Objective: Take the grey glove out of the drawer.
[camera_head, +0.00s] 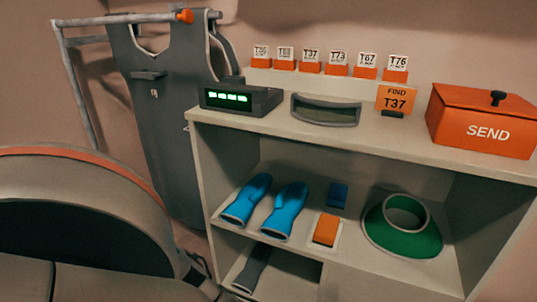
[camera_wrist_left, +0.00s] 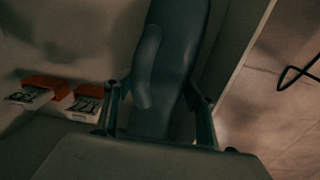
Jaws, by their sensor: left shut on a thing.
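The grey glove (camera_wrist_left: 165,70) stands out large and dark in the left wrist view, its thumb toward the left. My left gripper (camera_wrist_left: 158,112) has one finger on each side of it and is shut on it. In the head view, a dark grey long shape (camera_head: 253,268), which looks like the glove, lies in the low drawer (camera_head: 303,268) under the shelf. My left gripper cannot be made out in the head view. My right gripper is in neither view.
Blue gloves (camera_head: 285,212), an orange block (camera_head: 326,230) and a green collar (camera_head: 412,240) lie on the shelf above the drawer. An orange SEND box (camera_head: 482,120) stands on the cabinet top. Orange-and-white tagged pieces (camera_wrist_left: 85,102) show left of the glove.

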